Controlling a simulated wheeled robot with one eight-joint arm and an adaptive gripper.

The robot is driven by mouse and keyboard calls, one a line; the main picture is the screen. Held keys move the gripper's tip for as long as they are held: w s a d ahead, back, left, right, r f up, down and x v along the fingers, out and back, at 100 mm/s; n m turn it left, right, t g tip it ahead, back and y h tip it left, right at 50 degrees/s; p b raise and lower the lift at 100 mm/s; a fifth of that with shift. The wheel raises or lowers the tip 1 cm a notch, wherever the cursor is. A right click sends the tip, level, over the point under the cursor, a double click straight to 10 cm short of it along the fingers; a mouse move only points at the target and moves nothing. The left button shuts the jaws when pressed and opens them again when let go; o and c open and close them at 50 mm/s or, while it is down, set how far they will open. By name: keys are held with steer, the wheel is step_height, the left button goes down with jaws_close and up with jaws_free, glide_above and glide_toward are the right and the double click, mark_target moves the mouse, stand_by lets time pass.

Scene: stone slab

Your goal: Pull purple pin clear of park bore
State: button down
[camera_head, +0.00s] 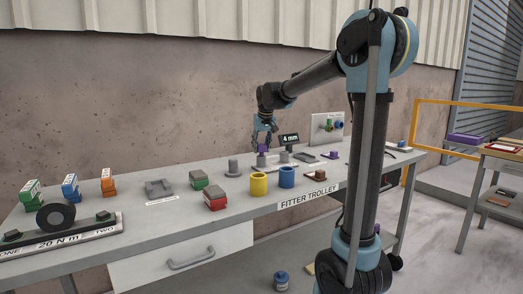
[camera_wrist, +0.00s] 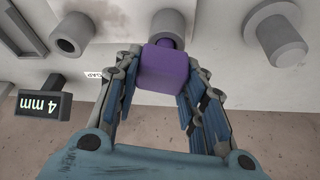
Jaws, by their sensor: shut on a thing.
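The purple pin (camera_wrist: 164,68) has a block-like head, which sits between the fingers of my gripper (camera_wrist: 160,88) in the wrist view. A short purple shaft shows beyond the head, against the mouth of a grey cylindrical bore (camera_wrist: 168,22). How much of the shaft is inside the bore is hidden. In the head view my gripper (camera_head: 263,136) points down, shut on the purple pin (camera_head: 262,149), over the grey fittings on the bench.
A hollow grey bush (camera_wrist: 72,33) and a stepped grey post (camera_wrist: 282,40) flank the bore. A 4 mm display (camera_head: 289,139) stands close beside my gripper. Yellow (camera_head: 258,184) and blue (camera_head: 287,177) cups stand nearer the bench's front edge.

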steer(key=shift+d, duration=0.1)
steer(key=c, duration=0.9)
jaws_free()
steer(key=shift+s, duration=0.1)
steer(key=shift+c, duration=0.2)
